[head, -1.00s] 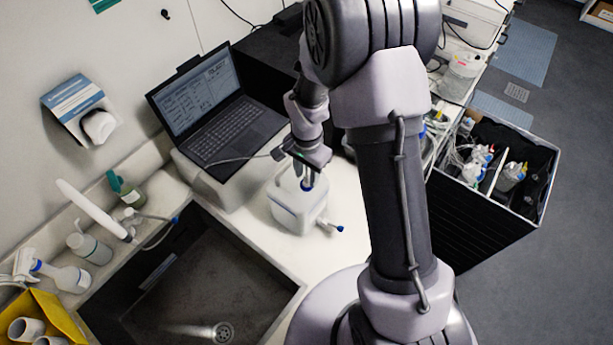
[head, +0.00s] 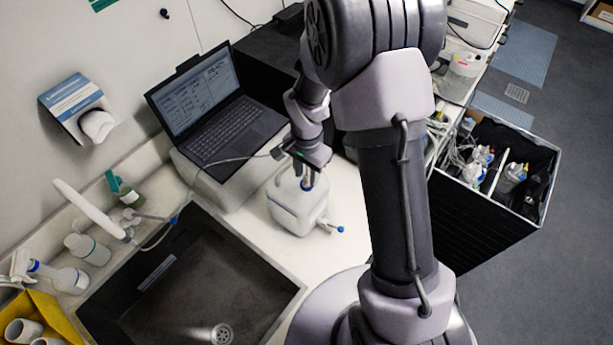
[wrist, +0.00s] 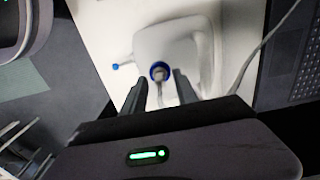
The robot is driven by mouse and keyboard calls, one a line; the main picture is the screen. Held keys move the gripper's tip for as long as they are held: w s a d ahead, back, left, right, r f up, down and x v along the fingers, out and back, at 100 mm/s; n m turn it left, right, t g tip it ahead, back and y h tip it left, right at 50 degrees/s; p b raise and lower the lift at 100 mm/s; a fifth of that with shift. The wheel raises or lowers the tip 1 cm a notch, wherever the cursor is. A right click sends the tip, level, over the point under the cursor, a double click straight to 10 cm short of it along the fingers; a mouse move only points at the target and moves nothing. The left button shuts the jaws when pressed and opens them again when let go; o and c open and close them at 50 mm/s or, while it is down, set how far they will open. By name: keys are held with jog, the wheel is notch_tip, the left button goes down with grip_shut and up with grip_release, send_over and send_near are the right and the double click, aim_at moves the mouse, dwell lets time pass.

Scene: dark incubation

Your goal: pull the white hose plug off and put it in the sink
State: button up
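The pale hose plug (wrist: 159,74) sits in that ring. A short spout with a blue cap (wrist: 115,67) sticks out of the jug's side. My gripper (wrist: 161,77) is over the opening, its two dark fingers apart on either side of the plug, with a gap visible. The head view shows my gripper (head: 306,180) at the jug's top. The dark sink (head: 190,290) is empty, left of the jug.
An open laptop (head: 215,115) stands just behind the jug, with a thin cable near my gripper. Bottles (head: 85,250) and a yellow box (head: 50,320) line the sink's left edge. A black bin (head: 480,215) with bottles and tubing stands to the right.

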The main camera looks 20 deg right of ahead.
grip_shut()
dwell(1.4)
jog(key=shift+r, duration=0.1)
jog(key=shift+r+p, duration=1.7)
jog(key=shift+r, duration=1.25)
jog(key=shift+f, duration=0.1)
